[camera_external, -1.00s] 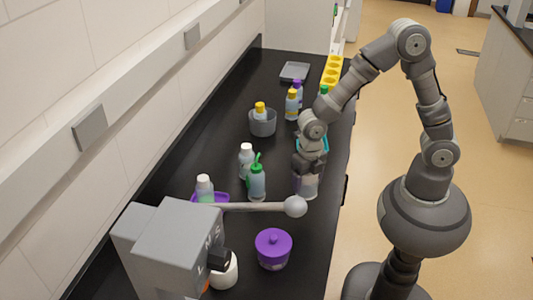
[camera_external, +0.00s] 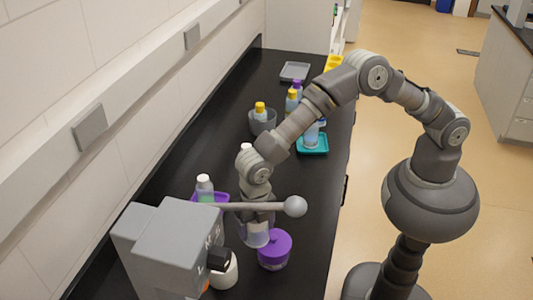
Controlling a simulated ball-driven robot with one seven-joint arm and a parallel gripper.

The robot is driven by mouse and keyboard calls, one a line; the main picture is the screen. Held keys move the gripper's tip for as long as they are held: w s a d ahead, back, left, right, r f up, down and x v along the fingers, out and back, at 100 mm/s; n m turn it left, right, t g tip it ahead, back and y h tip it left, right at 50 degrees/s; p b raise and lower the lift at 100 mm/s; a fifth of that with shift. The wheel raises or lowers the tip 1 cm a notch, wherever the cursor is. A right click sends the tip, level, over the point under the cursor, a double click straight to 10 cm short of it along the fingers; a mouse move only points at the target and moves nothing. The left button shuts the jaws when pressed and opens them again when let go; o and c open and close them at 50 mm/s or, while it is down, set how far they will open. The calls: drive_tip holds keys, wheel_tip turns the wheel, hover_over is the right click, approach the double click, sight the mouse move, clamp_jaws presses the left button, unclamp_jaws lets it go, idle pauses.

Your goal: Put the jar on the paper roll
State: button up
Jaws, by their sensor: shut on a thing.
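My gripper (camera_external: 257,214) is shut on a clear jar (camera_external: 257,238) with a pale lower part and holds it upright, left of the purple-lidded tub. The jar overlaps the tub in the picture; whether they touch I cannot tell. A white round thing (camera_external: 227,274), which may be the paper roll, stands low and left of the jar, partly hidden behind the grey machine. My wrist and the metal lever cover part of the gripper and jar.
The purple-lidded tub (camera_external: 275,251) stands close by. The grey machine (camera_external: 172,250) has a ball-ended lever (camera_external: 295,206) reaching across near my gripper. A bottle on a purple tray (camera_external: 222,197) is at left. A teal tray (camera_external: 314,149) lies behind. The counter's right strip is clear.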

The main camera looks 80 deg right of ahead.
drive_tip(key=w+a, duration=0.2)
drive_tip(key=w, duration=0.1)
drive_tip(key=w+a, duration=0.1)
drive_tip(key=w, duration=0.1)
drive_tip(key=shift+w+a+f, duration=0.25)
drive_tip(key=shift+a+f, duration=0.1)
drive_tip(key=shift+a, duration=0.05)
wheel_tip(320, 180, down, 3)
drive_tip(key=shift+f+b, duration=0.2)
drive_tip(key=shift+b, duration=0.1)
drive_tip(key=shift+r, duration=0.1)
drive_tip(key=o, duration=0.6)
drive_tip(key=shift+f, duration=0.2)
drive_tip(key=o, duration=0.5)
drive_tip(key=shift+c, duration=0.2)
wheel_tip(320, 180, up, 12)
drive_tip(key=p, duration=0.1)
drive_tip(key=shift+r+p, duration=0.2)
drive_tip(key=shift+p, duration=0.1)
